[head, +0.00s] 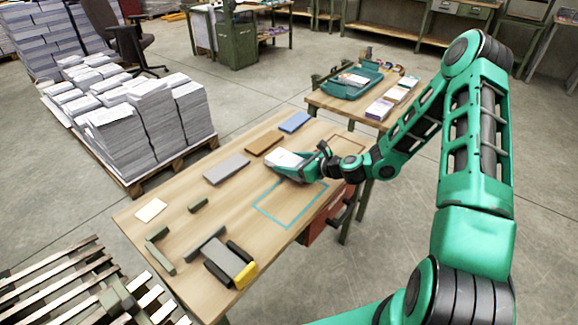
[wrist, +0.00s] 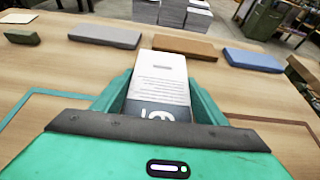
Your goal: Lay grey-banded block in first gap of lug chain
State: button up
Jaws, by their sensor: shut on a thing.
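My gripper (head: 296,172) is shut on a white block (head: 281,157) with printed text, above or at the tabletop; contact with the wood is unclear. In the wrist view the block (wrist: 160,75) lies flat between the green fingers, with a grey band with white lettering at its near end. My gripper's palm hides its lowest part. Beyond it is a row of flat slabs: grey (head: 227,169), brown (head: 264,143) and blue (head: 295,122), with bare wood between them. I cannot tell which part is the lug chain.
A teal outline (head: 262,212) marks bare wood in front of my gripper, with a brown outline (head: 357,139) to its right. Dark green bars, a grey piece with a yellow end (head: 245,275) and a pale card (head: 151,210) lie left. A second table (head: 330,103) holds a green tray (head: 352,82).

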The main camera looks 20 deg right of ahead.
jog(key=shift+f, duration=0.5)
jog(key=o, duration=1.2)
jog(key=shift+f, duration=0.1)
jog(key=shift+o, duration=0.2)
jog(key=v, duration=1.2)
jog(key=shift+s, duration=0.15)
